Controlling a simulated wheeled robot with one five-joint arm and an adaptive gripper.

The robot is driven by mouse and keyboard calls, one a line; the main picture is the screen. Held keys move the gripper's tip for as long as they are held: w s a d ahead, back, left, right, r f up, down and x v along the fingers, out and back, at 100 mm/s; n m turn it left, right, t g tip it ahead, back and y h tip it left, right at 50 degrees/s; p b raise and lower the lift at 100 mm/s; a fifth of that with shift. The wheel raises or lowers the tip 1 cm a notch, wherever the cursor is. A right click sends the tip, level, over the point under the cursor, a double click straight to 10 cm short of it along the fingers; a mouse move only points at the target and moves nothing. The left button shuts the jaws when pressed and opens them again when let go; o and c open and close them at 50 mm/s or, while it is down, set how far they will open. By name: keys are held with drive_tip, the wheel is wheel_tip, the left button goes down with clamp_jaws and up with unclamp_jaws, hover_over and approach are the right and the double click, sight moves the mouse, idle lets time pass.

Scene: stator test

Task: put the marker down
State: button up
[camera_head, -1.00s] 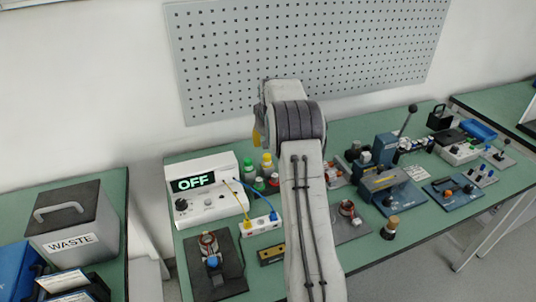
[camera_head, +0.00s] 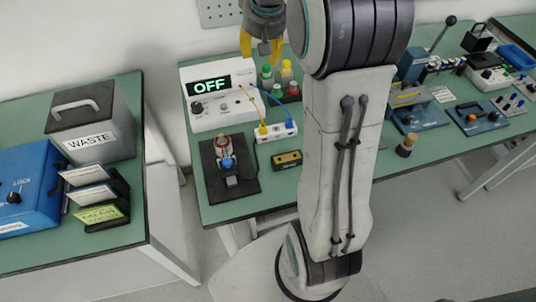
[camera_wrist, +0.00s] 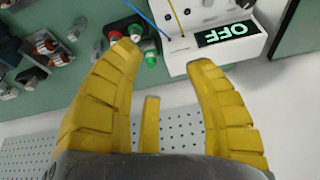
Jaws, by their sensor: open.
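I cannot make out a marker in any view. My gripper (camera_head: 261,54) is at the top of the head view, its yellow fingers pointing down, above and behind the meter box. In the wrist view my gripper (camera_wrist: 163,52) has its yellow fingers spread wide, with nothing visible held between them. Bottles with green, yellow and red caps (camera_head: 285,76) stand on the green bench to the right of the meter box. Green and red caps (camera_wrist: 135,33) also show near the left fingertip in the wrist view.
The white meter box (camera_head: 212,112) reads OFF. A black base with a coil and blue knob (camera_head: 228,160) and a white socket strip (camera_head: 276,133) stand before it. A grey WASTE bin (camera_head: 92,128) and blue box (camera_head: 28,190) are on the left table (camera_head: 125,238). Perforated board (camera_wrist: 180,130) is behind.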

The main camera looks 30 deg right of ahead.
drive_tip(key=s+a+f+n, duration=0.1)
drive_tip(key=s+a, duration=0.3)
drive_tip(key=s, duration=0.4)
drive_tip(key=s+a+f+n, duration=0.1)
drive_tip(key=s+a, duration=0.3)
drive_tip(key=s, duration=0.4)
drive_tip(key=s+a+f+n+y, duration=0.1)
drive_tip(key=s+a+f, duration=0.1)
drive_tip(key=s+a, duration=0.3)
drive_tip(key=s, duration=0.3)
drive_tip(key=shift+s+f, duration=0.2)
drive_tip(key=shift+s, duration=0.2)
